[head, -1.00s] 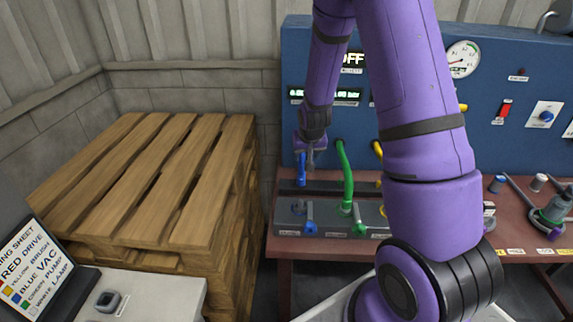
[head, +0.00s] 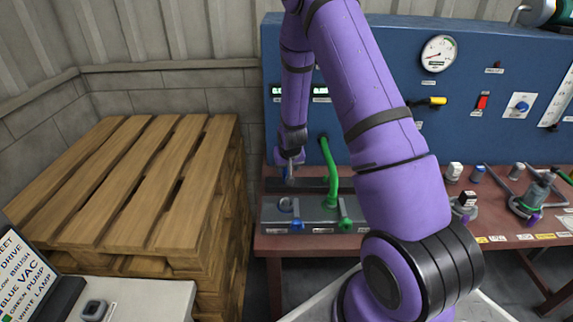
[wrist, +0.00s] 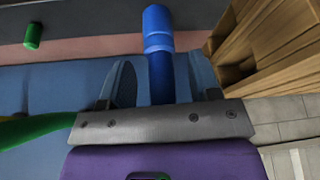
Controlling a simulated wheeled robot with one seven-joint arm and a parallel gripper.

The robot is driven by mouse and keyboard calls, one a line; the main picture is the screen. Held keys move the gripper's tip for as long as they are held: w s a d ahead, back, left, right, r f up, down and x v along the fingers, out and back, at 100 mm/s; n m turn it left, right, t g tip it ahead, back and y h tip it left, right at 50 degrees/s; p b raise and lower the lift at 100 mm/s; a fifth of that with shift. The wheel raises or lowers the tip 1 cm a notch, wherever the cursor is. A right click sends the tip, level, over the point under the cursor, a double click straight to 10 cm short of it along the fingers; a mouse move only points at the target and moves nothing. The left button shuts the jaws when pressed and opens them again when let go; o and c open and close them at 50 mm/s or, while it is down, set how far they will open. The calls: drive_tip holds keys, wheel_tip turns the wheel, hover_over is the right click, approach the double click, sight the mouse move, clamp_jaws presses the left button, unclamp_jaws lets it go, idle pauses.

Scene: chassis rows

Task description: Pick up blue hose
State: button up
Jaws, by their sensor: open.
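The blue hose (wrist: 160,60) shows in the wrist view as a thick blue tube with a lighter blue end piece, passing between my two fingers. My gripper (wrist: 163,82) is open, with one finger on each side of the hose and a gap on both sides. In the head view my gripper (head: 290,163) is at the left end of the bench against the blue panel and hides most of the hose. The green hose (head: 330,172) stands to its right, and part of it shows at the left of the wrist view (wrist: 35,128).
A grey manifold block (head: 315,212) with blue and green valves sits on the red-brown bench (head: 490,225). A wooden pallet stack (head: 140,180) stands close on the left. The blue panel (head: 400,60) rises behind, with a yellow handle (head: 432,101).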

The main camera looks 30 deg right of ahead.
drive_tip(key=shift+w+f, duration=0.15)
drive_tip(key=shift+f, duration=0.25)
drive_tip(key=c, duration=1)
drive_tip(key=shift+o, duration=0.2)
drive_tip(key=shift+r, duration=0.1)
